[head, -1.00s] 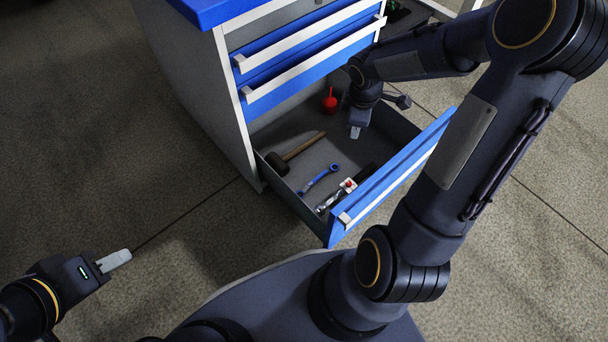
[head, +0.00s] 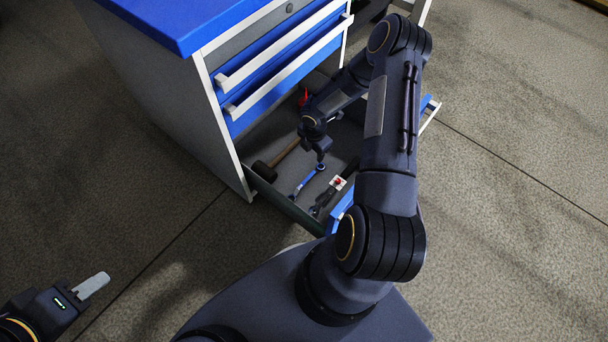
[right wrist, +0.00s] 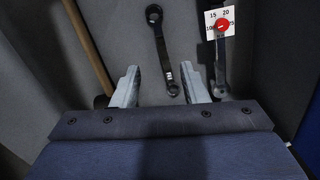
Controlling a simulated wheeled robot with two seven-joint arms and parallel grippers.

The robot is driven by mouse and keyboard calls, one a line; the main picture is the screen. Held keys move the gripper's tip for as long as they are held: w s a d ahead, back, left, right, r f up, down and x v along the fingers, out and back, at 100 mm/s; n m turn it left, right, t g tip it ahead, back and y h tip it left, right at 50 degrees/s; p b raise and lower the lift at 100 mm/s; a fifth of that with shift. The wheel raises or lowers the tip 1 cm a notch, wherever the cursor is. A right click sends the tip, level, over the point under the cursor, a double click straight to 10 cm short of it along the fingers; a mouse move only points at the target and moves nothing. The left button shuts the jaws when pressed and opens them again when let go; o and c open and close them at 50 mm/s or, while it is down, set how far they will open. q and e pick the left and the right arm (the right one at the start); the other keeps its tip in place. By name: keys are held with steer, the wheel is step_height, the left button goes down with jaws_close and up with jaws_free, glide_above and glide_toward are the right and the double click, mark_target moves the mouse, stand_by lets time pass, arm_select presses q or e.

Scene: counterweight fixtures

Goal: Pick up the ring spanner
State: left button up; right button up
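The ring spanner (head: 304,183) lies in the open bottom drawer (head: 285,206) of the blue and grey cabinet. It looks blue in the head view and dark in the right wrist view (right wrist: 161,48). My right gripper (head: 321,161) is low in the drawer, over one end of the spanner. In the right wrist view its two fingers (right wrist: 162,86) are apart, with the spanner's near end between them and neither finger touching it. Whether the fingers are at the spanner's height is unclear. My left gripper (head: 92,286) is away over the floor, its fingers seen edge-on.
A mallet with a wooden handle (head: 286,151) lies left of the spanner. A dark tool (right wrist: 220,67) with a numbered white card and red disc (right wrist: 222,24) lies close to the right finger. A red item (head: 304,98) stands farther back in the drawer.

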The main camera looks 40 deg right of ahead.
steer(key=n, duration=0.2)
glide_above(311, 175)
steer(key=shift+y, duration=0.3)
steer(key=f, duration=0.5)
steer(key=shift+a+f, duration=0.15)
steer(key=shift+a, duration=0.05)
step_height(311, 175, down, 3)
steer(key=shift+r+b, duration=0.1)
steer(key=shift+b, duration=0.35)
step_height(311, 175, down, 5)
steer(key=shift+d+f+b, duration=0.1)
steer(key=shift+d+b, duration=0.05)
steer(key=shift+b, duration=1.05)
arm_select(q)
steer(key=f, duration=0.1)
steer(key=w+f, duration=0.1)
steer(key=shift+a+f, duration=0.2)
steer(key=shift+f, duration=0.2)
steer(key=shift+s, duration=0.1)
arm_select(e)
jaws_close()
